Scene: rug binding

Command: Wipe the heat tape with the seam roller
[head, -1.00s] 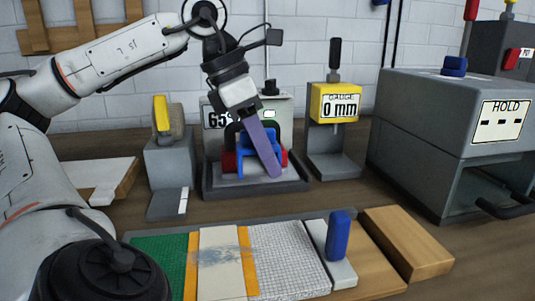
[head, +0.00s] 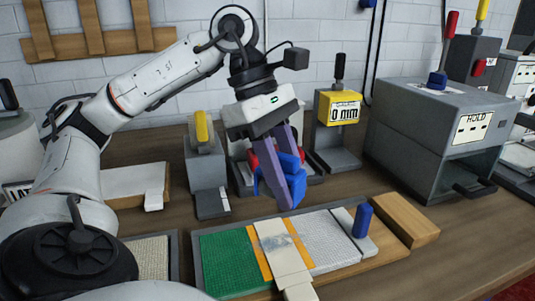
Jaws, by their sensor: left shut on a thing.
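The heat tape (head: 274,229) is a pale strip with a grey smudge. It lies between two orange strips, across a board with green and light grey pieces, and its near end runs toward the bottom edge. My left gripper (head: 286,195), with purple fingers, is shut on a blue tool, which I take to be the seam roller (head: 291,163). It holds the tool above the far side of the board, clear of the tape. The fingers hide part of the tool. My right gripper is out of view.
A blue-handled grey block (head: 363,222) stands on the board's right part, beside a wooden block (head: 397,219). Behind stand a yellow gauge (head: 338,107) reading 0 mm and a grey holder with a yellow piece (head: 205,155). A large grey HOLD machine (head: 420,135) is at right.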

